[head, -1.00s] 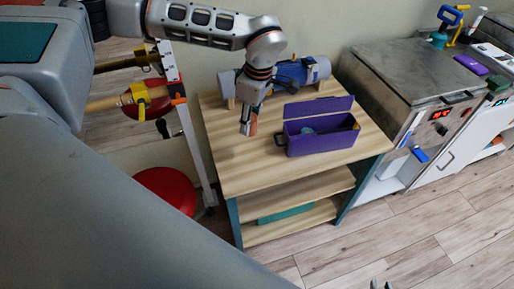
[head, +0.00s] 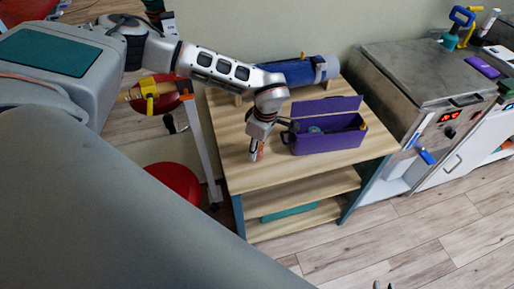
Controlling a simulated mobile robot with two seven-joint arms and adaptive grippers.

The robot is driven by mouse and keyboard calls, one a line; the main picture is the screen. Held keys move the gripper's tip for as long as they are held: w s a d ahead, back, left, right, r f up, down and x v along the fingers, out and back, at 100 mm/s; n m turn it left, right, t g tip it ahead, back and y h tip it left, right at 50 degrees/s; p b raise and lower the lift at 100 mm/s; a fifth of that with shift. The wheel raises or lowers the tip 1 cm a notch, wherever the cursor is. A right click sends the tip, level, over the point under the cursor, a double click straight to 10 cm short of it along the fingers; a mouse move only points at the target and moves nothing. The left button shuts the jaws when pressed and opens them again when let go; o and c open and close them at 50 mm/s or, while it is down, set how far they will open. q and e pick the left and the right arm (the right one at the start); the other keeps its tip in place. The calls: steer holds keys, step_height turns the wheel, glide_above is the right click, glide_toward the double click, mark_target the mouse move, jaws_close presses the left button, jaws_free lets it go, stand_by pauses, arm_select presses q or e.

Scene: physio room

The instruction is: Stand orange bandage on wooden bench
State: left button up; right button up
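The wooden bench (head: 290,190) is a pale wood table with lower shelves. The bandage is over the bench top, left of the purple box and close to the surface; I cannot tell whether its base touches.
An open purple box (head: 325,144) stands right of the bandage. A blue roll (head: 300,72) lies at the back of the bench. A steel cabinet (head: 420,75) stands to the right and a red stool (head: 172,182) to the left. The bench's front-left top is bare.

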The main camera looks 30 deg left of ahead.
arm_select(q)
steer(key=o, duration=1.1)
steer(key=shift+f, duration=0.1)
